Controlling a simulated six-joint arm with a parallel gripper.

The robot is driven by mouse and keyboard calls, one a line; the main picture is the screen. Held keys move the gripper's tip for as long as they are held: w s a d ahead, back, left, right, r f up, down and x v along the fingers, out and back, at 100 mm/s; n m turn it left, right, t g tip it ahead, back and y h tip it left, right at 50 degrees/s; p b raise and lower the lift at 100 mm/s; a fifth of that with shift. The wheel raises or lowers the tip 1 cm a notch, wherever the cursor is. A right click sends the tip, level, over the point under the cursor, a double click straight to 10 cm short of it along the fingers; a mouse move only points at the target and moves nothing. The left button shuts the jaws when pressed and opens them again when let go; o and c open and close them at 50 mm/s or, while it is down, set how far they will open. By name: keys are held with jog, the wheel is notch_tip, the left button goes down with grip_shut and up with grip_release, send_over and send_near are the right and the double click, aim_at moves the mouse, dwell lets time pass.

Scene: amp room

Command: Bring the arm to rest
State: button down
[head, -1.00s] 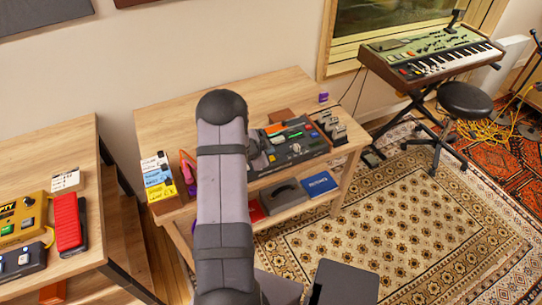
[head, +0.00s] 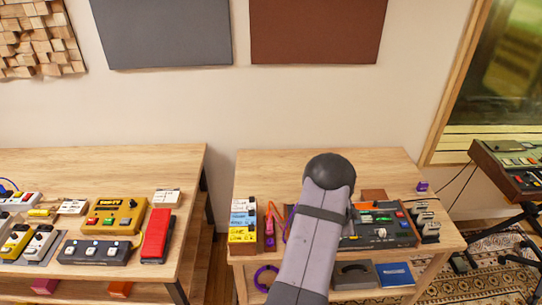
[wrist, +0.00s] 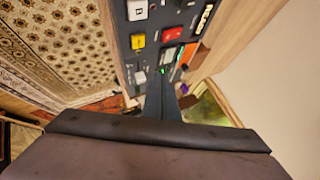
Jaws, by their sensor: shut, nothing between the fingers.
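My arm (head: 312,235) rises from the bottom of the head view and stands in front of the right-hand wooden table (head: 285,170). Its rounded dark joint shows at the top, and my gripper is hidden behind the arm there. In the wrist view my gripper (wrist: 163,80) shows as narrow dark fingers, shut and empty. They point toward a dark panel of coloured switches (wrist: 165,40). I cannot tell how far apart the fingertips and the panel are.
A dark control box (head: 385,240) and a rack of labelled cards (head: 242,222) sit on the right table. The left table (head: 110,165) holds several pedals, including a red one (head: 157,235). A keyboard (head: 515,165) stands far right.

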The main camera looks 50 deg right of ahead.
jog(key=w+a+r+n+t+y, duration=0.1)
jog(key=w+a+r+n+t, duration=0.1)
jog(key=w+a+n, duration=0.5)
jog(key=w+a+r+t+y, duration=0.1)
jog(key=w+a+r+t, duration=0.3)
jog(key=w, duration=0.7)
jog(key=w+a+r+n+y, duration=0.1)
jog(key=w+a+n+y, duration=0.15)
jog(key=a, duration=0.55)
jog(key=w+a+r+n+y, duration=0.1)
jog(key=w+a+n, duration=0.3)
jog(key=a, duration=0.4)
jog(key=s+a+r+n+y, duration=0.1)
jog(key=a+n, duration=0.2)
jog(key=a, duration=0.4)
jog(key=s+a+r+n+g+y, duration=0.1)
jog(key=s+a+n, duration=0.15)
jog(key=a, duration=0.45)
jog(key=a+r+n+y, duration=0.1)
jog(key=a+n+y, duration=0.15)
jog(key=a, duration=0.55)
jog(key=s+a+n+g, duration=0.1)
jog(key=s+a+n, duration=0.2)
jog(key=s, duration=0.3)
jog(key=s+a+r+n+g+h, duration=0.1)
jog(key=s+a+n+g, duration=0.1)
jog(key=s+a+n, duration=0.2)
jog(key=s, duration=0.3)
jog(key=shift+a+r+g, duration=0.25)
jog(key=shift+g, duration=0.05)
